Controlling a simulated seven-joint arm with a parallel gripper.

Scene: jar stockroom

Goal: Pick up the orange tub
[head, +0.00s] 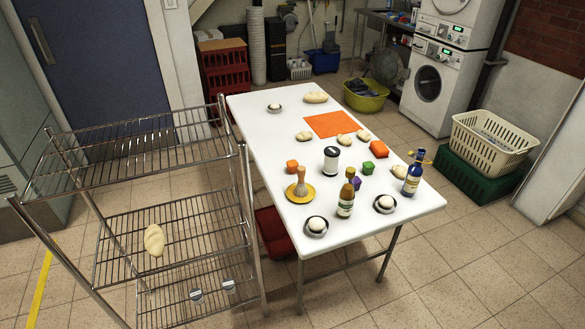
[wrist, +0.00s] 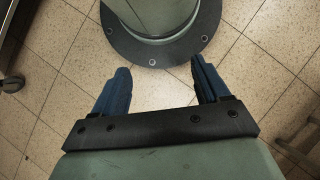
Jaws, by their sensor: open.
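An orange block-like thing (head: 379,149) lies on the right side of the white table, behind the green cube; it may be the orange tub, but it is too small to be sure. A smaller orange cube (head: 292,166) sits near the table's left edge. My gripper (wrist: 160,75) shows only in the wrist view. Its two blue fingers are apart with nothing between them. It hangs over the tiled floor beside my round base, away from the table. No orange thing shows in the wrist view.
The white table (head: 270,130) also bears an orange mat (head: 330,124), a white jar (head: 331,160), a green cube (head: 368,168), a blue bottle (head: 413,174), a brown bottle (head: 346,197), a brush on a yellow dish (head: 300,190) and bread rolls. A wire rack (head: 150,150) stands left.

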